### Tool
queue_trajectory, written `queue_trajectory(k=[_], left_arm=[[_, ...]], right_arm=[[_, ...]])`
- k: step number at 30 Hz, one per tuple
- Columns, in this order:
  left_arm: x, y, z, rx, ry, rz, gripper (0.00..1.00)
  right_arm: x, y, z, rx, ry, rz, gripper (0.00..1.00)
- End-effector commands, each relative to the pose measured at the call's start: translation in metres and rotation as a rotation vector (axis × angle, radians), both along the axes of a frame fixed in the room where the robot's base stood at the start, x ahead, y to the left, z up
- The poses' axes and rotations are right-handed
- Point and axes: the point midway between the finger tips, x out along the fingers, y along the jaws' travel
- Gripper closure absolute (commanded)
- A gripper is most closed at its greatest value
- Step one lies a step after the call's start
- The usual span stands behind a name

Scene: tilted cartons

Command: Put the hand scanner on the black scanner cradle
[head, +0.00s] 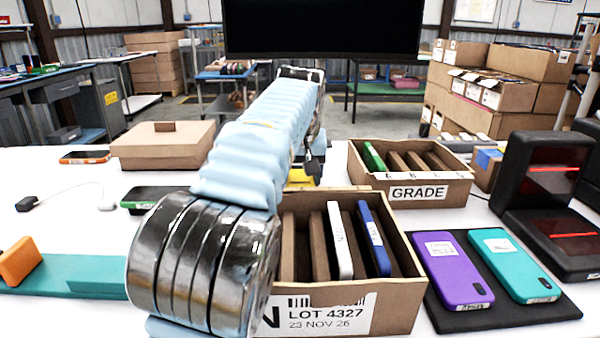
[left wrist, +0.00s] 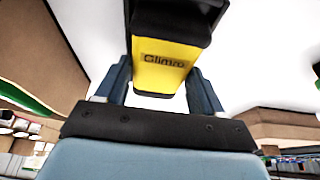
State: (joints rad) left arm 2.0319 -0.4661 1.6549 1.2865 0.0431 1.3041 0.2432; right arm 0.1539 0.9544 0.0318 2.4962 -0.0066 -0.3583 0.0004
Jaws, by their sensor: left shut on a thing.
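The hand scanner is yellow and black. In the left wrist view the hand scanner (left wrist: 165,62) sits between the two fingers of my left gripper (left wrist: 160,92), which is shut on it. In the head view a yellow part of the hand scanner (head: 299,178) shows beyond my arm, near the left gripper (head: 311,160), above the white table; the rest is hidden by my arm. I cannot make out a separate black scanner cradle for sure; my arm hides part of the table. My right gripper is not in view.
An open carton (head: 405,300) of upright phones stands in front, a GRADE carton (head: 447,190) behind it. A black L-shaped device with red lines (head: 570,232) stands right, beside purple (head: 455,268) and teal (head: 513,262) phones on a dark mat. A closed carton (head: 160,150) is left.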

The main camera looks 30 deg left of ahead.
Motion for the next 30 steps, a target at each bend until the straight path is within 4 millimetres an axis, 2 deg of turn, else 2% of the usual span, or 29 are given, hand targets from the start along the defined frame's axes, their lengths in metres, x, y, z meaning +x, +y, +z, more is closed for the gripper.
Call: queue_trajectory(k=[3, 4, 9, 20, 23, 30], left_arm=[[0.0, 0.0, -0.004, 0.001, -0.001, 0.0, 0.57], [0.0, 0.0, -0.004, 0.0, 0.0, 0.0, 0.31], [0.0, 0.0, -0.004, 0.0, 0.0, 0.0, 0.07], [0.0, 0.0, -0.002, -0.001, -0.001, -0.002, 0.07], [-0.004, -0.003, 0.011, 0.002, -0.003, 0.0, 0.07], [-0.024, -0.015, 0.068, 0.002, -0.004, 0.001, 0.07]], right_arm=[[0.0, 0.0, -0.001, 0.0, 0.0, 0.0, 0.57], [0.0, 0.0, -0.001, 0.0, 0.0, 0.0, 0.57], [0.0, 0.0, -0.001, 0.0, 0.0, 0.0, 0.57], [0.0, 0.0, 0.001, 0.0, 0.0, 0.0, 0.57], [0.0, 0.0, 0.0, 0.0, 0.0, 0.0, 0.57], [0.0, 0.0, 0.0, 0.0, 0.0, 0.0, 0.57]])
